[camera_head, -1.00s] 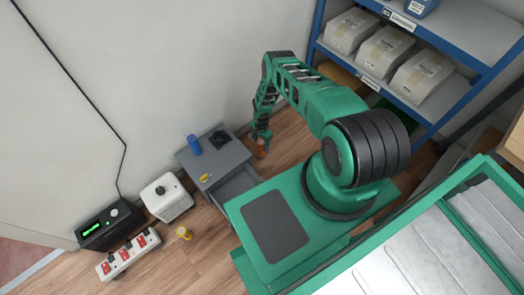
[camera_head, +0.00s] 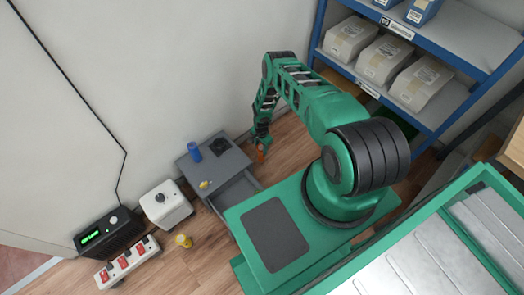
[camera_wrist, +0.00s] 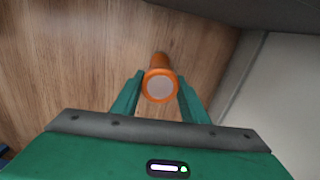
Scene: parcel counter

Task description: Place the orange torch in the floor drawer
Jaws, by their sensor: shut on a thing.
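My gripper (camera_head: 261,143) is shut on the orange torch (camera_head: 261,155), to the right of a low grey floor unit and over the wood floor. In the wrist view the torch (camera_wrist: 160,85) sits between the two green fingers (camera_wrist: 159,98), its pale round end facing the camera. The floor drawer (camera_head: 236,193) is pulled out from the unit, towards the lower right of the picture. The torch is beside the drawer, not over it. Part of the drawer's inside is hidden by my green base.
On the grey unit's top (camera_head: 212,166) stand a blue cylinder (camera_head: 194,151), a dark object (camera_head: 220,147) and a small yellow item (camera_head: 205,184). A white box (camera_head: 166,204), yellow object (camera_head: 184,241) and power strip (camera_head: 128,261) are at left. A blue shelf (camera_head: 440,55) stands right.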

